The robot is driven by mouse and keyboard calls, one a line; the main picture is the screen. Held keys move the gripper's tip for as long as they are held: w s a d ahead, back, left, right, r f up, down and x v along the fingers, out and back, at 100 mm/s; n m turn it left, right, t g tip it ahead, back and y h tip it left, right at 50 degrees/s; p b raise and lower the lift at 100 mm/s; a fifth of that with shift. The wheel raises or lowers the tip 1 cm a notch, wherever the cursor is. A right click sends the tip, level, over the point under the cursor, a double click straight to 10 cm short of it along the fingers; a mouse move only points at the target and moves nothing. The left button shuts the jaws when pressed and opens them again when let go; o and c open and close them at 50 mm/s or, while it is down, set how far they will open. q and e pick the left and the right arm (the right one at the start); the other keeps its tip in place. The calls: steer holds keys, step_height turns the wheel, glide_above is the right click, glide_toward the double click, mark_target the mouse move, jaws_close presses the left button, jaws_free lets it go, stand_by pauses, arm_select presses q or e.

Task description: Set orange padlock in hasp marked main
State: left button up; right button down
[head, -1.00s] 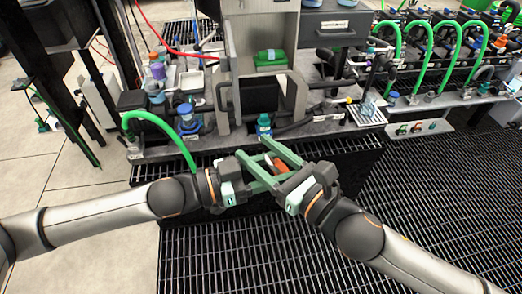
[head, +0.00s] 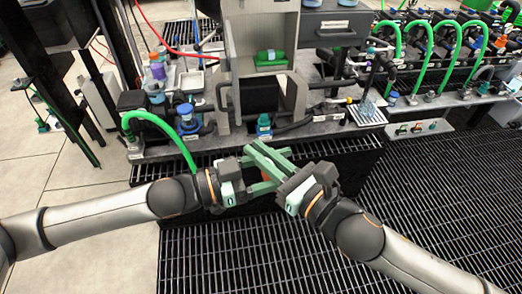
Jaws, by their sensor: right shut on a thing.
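The orange padlock (head: 266,181) shows only as a small orange patch among the crossed green fingers in the head view; the rest is hidden. My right gripper (head: 258,151) reaches in from the right. Its fingers point up and left, close together, shut on the padlock. My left gripper (head: 276,184) reaches in from the left, with its fingertips by the padlock, under and beside the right gripper's fingers. Its finger gap is covered, so I cannot tell whether it is open or shut. I cannot make out a hasp marked main; the labels are too small to read.
Both grippers are in front of the bench edge, over the dark floor grating (head: 240,255). A blue-capped bottle (head: 264,127) stands close behind them. A grey cabinet frame (head: 292,100) rises behind it. A green hose (head: 165,128) arches at left. A rack (head: 367,114) sits at right.

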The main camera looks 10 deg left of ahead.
arm_select(q)
steer(key=o, duration=0.4)
steer(key=shift+s, duration=0.1)
